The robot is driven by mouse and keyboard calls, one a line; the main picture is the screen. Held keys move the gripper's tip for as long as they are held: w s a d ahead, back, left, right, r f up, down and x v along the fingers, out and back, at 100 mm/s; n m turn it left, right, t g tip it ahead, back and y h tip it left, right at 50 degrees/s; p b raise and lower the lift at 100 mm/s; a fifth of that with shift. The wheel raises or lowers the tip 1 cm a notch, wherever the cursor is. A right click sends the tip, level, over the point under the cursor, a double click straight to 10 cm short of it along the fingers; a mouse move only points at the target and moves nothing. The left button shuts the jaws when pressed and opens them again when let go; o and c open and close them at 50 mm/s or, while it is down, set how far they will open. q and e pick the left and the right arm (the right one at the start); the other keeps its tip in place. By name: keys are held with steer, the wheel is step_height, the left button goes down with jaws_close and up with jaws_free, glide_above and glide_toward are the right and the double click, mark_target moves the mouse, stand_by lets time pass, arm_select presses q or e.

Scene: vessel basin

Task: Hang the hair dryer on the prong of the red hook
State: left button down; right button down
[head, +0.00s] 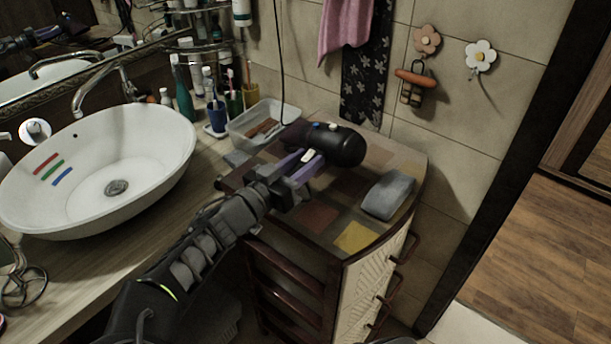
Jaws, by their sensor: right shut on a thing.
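The black hair dryer (338,146) is over the tiled top of the small cabinet, with its rounded barrel end toward the right. Small white and blue buttons show on it. My right gripper (304,164) reaches in from below and is shut on the hair dryer; its fingers partly cover the handle. I cannot tell whether the dryer touches the cabinet top. A reddish-orange flower hook (427,38) is on the tiled wall, up and right of the dryer. An orange-handled item (415,78) hangs just below it. My left gripper is not in view.
A white flower hook (481,56) is right of the reddish one. A grey block (388,194) lies on the cabinet top (357,238). A clear tray (262,122), bottles and the white basin (120,160) are left. A pink towel (343,28) and dark cord (279,60) hang behind.

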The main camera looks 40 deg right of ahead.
step_height(320, 180, down, 4)
steer(key=shift+f, duration=0.2)
steer(key=shift+f, duration=0.2)
steer(key=c, duration=1)
jaws_free()
